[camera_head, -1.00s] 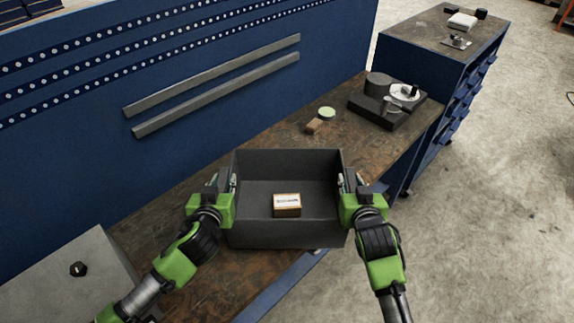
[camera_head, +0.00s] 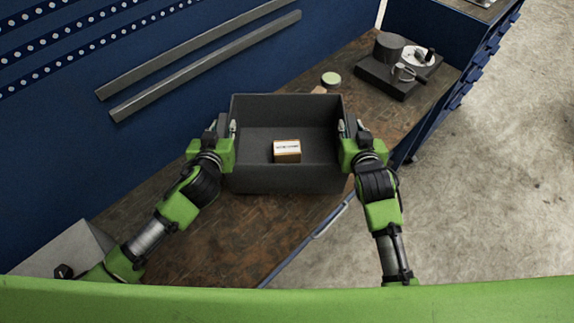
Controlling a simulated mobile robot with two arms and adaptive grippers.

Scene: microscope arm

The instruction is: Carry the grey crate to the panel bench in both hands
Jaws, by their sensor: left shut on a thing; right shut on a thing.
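The dark grey crate (camera_head: 284,181) is upright in the middle of the head view, over the worn brown top of the panel bench (camera_head: 225,235). A small brown box with a white label (camera_head: 287,151) lies inside it. My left gripper (camera_head: 230,135) is shut on the crate's left wall. My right gripper (camera_head: 344,135) is shut on its right wall. The crate's underside is hidden, so I cannot tell whether it touches the bench top.
Behind the crate are a round tin with a pale green lid (camera_head: 331,79) and a dark tray with round parts (camera_head: 392,78). A blue panel (camera_head: 60,140) with two grey rails rises at the left. A grey box (camera_head: 70,252) stands at the lower left. Concrete floor is clear at the right.

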